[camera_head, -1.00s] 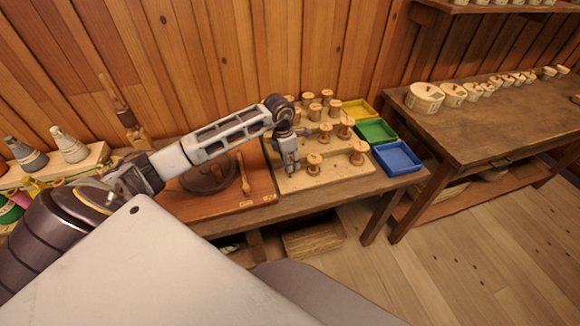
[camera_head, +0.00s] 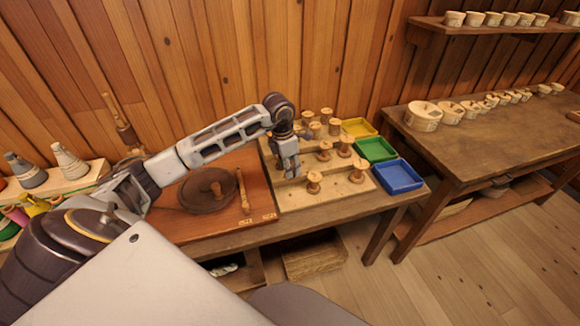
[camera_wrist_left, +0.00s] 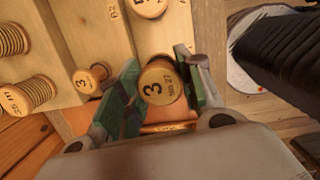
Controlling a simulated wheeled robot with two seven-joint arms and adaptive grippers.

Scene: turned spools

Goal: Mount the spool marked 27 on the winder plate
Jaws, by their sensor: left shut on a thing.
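My left gripper (camera_head: 290,172) hangs over the left part of the pale spool board (camera_head: 335,197). In the left wrist view its green-lined fingers (camera_wrist_left: 158,88) are shut on a wooden spool (camera_wrist_left: 160,82). In the head view the gripper hides most of this spool. The winder plate, seemingly the dark round disc (camera_head: 205,190), lies on the red-brown board to the gripper's left. My right gripper is out of view.
Several other spools (camera_head: 314,182) stand on the pale board, close to the gripper's right. Yellow, green and blue trays (camera_head: 397,176) line its right side. A wooden handle (camera_head: 243,190) lies between disc and gripper. Grey-white cones (camera_head: 68,163) stand far left.

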